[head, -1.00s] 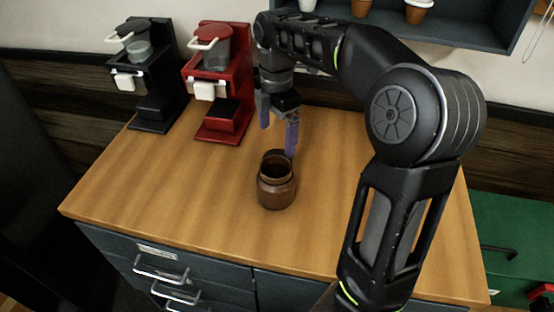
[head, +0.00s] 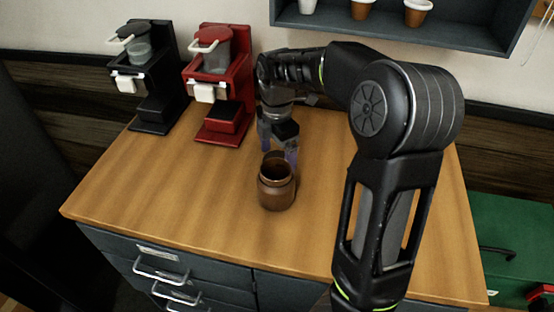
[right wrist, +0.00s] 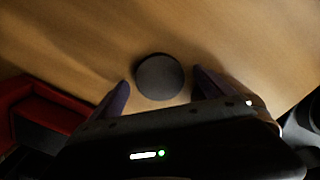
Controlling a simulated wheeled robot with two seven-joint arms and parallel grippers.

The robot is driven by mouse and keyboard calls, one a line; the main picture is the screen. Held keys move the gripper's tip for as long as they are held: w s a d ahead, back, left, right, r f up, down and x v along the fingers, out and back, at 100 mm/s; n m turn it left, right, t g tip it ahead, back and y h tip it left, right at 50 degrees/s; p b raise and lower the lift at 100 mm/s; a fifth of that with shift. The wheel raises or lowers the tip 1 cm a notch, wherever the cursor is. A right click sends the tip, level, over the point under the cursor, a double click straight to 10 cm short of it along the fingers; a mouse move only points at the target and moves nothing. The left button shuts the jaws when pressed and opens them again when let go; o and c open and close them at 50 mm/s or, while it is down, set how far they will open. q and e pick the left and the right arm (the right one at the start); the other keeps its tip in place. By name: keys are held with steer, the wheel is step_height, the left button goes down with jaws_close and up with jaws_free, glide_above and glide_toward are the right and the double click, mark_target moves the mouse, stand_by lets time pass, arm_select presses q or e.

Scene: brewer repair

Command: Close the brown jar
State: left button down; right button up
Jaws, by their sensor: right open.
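The brown jar (head: 276,193) stands upright on the wooden counter, its mouth uncovered. In the right wrist view, a dark round disc (right wrist: 160,77) lies between the spread fingers (right wrist: 160,88). It looks like the lid's face, and the jar body is not visible there. My left gripper is not in view.
A red coffee brewer (head: 222,85) and a black one (head: 147,75) stand at the back left of the counter (head: 165,200). A wall shelf (head: 455,35) with several small pots hangs above. The counter left and front of the jar is clear.

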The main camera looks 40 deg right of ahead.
steer(key=shift+f, duration=0.15)
steer(key=shift+c, duration=0.3)
steer(key=c, duration=1.5)
step_height(320, 180, up, 10)
stand_by(0.7)
